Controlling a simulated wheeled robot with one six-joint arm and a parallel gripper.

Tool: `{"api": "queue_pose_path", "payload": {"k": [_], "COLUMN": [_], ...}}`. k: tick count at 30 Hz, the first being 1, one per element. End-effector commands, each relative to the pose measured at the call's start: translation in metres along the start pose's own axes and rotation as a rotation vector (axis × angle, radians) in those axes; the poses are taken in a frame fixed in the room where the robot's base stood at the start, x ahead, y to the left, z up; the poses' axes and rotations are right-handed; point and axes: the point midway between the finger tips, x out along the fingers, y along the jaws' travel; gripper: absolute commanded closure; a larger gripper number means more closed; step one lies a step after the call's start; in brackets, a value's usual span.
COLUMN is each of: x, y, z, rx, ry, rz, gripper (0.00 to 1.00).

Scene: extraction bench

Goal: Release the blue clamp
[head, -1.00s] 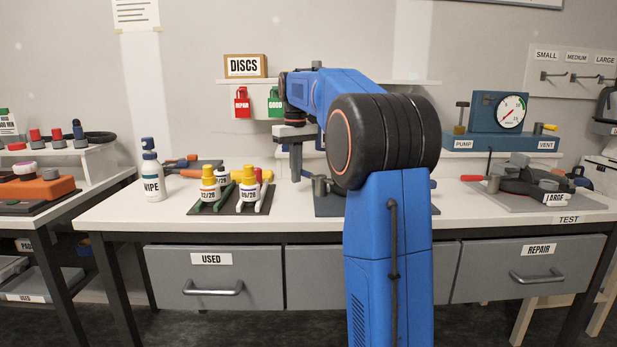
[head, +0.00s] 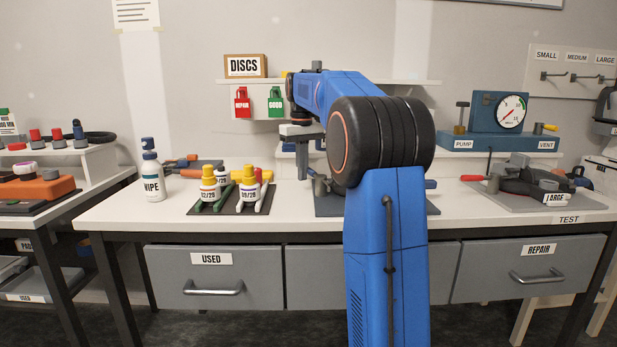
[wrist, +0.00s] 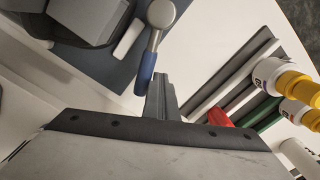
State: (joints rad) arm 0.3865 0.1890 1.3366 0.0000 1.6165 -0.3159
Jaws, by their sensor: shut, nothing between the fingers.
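A lever with a blue grip (wrist: 145,80) and a round metal end (wrist: 161,14) shows in the wrist view, above a grey-blue mat. It looks like part of the blue clamp, but my arm hides most of the clamp in the head view. A blue end (head: 430,184) shows just right of my arm there.
Yellow-capped bottles (head: 248,187) stand in a dark rack left of my gripper, with a white WIPE bottle (head: 152,175) farther left. A pump with a gauge (head: 510,112) and a tray with a LARGE label (head: 556,200) are at the right. A shelf stands behind.

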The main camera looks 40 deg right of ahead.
Motion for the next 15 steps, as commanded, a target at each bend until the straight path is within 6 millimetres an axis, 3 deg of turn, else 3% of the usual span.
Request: {"api": "queue_pose_path", "payload": {"k": [15], "x": [-0.025], "y": [-0.002], "z": [0.002], "rx": [0.000], "ry": [0.002], "rz": [0.001], "gripper": [1.00]}}
